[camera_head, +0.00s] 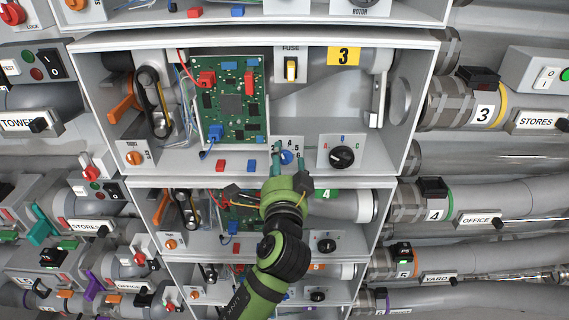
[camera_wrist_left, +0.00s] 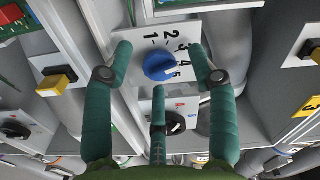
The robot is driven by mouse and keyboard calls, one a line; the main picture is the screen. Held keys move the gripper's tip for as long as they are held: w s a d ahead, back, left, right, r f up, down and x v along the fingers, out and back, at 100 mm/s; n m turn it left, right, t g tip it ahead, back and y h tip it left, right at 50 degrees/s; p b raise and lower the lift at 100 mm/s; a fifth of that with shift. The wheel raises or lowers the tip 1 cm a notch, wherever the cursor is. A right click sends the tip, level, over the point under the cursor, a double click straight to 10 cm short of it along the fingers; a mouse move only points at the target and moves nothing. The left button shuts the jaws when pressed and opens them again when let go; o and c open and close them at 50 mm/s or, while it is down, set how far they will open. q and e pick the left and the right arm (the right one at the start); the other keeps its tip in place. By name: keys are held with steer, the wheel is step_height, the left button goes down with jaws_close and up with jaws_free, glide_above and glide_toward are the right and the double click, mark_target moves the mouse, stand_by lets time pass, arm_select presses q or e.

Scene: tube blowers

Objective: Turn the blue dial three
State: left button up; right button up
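The blue dial (camera_head: 287,157) is on a white plate at the bottom of the open box with the yellow 3 label (camera_head: 344,56). In the left wrist view, the blue dial (camera_wrist_left: 159,66) sits among the numbers 1 to 5, its white mark pointing right, near 4 and 5. My left gripper (camera_head: 289,158) is in front of it. In the left wrist view, two teal fingers of my left gripper (camera_wrist_left: 160,65) stand either side of the dial with visible gaps, and a third is below it. The gripper is open and holds nothing. My right gripper is not in view.
A black knob (camera_head: 342,157) is just right of the dial. A green circuit board (camera_head: 232,100) and an orange knob (camera_head: 134,158) are to the left. A yellow fuse switch (camera_head: 291,68) is above. Another open box with a green 4 label (camera_head: 328,194) lies below.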

arm_select(q)
steer(key=shift+s, duration=0.35)
steer(key=s, duration=1.1)
steer(key=shift+s, duration=0.15)
